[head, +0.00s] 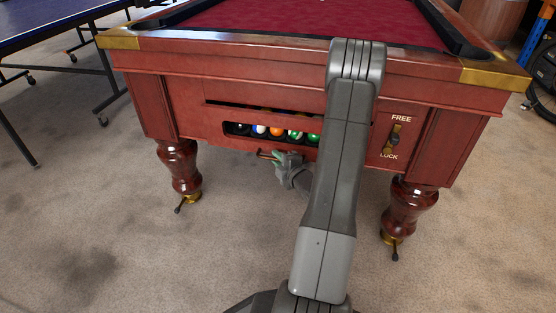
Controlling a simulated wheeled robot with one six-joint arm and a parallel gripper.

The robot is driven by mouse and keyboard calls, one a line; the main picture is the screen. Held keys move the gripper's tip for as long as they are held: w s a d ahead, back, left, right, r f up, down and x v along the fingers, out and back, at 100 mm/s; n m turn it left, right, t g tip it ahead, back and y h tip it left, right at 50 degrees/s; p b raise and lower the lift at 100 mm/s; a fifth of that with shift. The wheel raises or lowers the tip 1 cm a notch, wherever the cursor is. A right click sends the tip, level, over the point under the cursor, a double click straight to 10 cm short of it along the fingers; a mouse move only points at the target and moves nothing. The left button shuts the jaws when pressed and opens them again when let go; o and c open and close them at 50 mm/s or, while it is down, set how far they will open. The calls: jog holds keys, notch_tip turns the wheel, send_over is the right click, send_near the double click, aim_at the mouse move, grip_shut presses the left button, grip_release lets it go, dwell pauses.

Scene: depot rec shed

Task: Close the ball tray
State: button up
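The ball tray (232,138) is in the front end of the red-brown pool table (270,68). Several coloured balls (276,131) show in a row through its dark slot. A dark gap runs along the top of the panel above the balls. A short reddish handle (266,154) shows just below the slot. My gripper (279,166) is at the right end of this handle, below the balls. Its fingertips are small and partly hidden, so I cannot tell whether they touch or grip the handle. My arm covers the tray's right end.
A lever (393,137) marked FREE and LOCK is on the table's front, right of my arm. The turned table legs (180,168) stand on carpet at both sides. A blue table (40,25) is at the upper left; a black wheel (546,78) is at the right.

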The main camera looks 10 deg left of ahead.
aim_at(282, 150)
grip_shut()
jog(key=shift+w+d+p, duration=0.15)
jog(key=shift+w+p, duration=0.75)
jog(key=shift+w, duration=1.35)
jog(key=shift+o, duration=0.9)
grip_release()
jog(key=shift+w, duration=0.1)
jog(key=shift+d+r, duration=0.1)
jog(key=p+v, duration=0.4)
jog(key=v, duration=0.9)
jog(key=shift+s, duration=0.45)
jog(key=shift+d, duration=0.1)
